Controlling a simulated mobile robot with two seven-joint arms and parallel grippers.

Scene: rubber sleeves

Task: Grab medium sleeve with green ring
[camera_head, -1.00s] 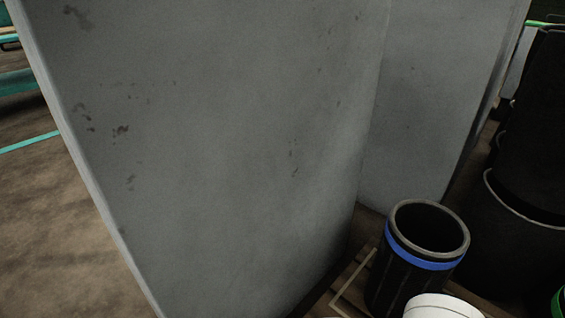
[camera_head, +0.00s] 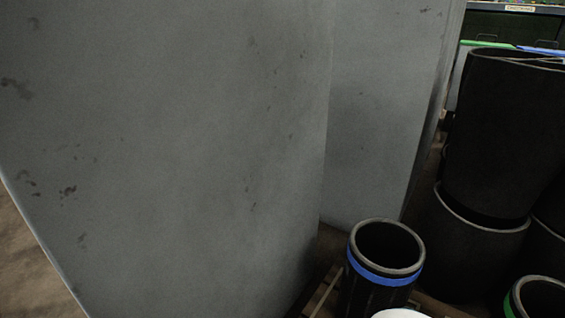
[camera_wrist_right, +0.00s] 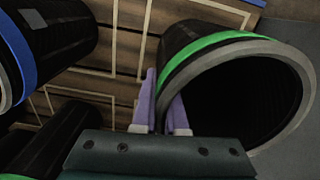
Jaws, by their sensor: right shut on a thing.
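A black sleeve with a green ring (camera_wrist_right: 205,45) fills the right of the right wrist view, with its grey-rimmed open end towards the camera. My right gripper (camera_wrist_right: 165,115) has its two purple fingers at the left edge of this rim and is shut on the sleeve's wall. The inside of the sleeve is dark. In the head view a black sleeve with a green ring (camera_head: 540,298) shows only partly at the lower right corner; I cannot tell if it is the same one. My left gripper is not in view.
A black sleeve with a blue ring (camera_head: 385,268) stands upright at the lower middle; a blue-ringed one (camera_wrist_right: 45,45) is also left in the wrist view. Large plain black sleeves (camera_head: 505,130) are stacked at right. A grey panel (camera_head: 170,150) blocks the left. Wooden slats (camera_wrist_right: 110,60) lie below.

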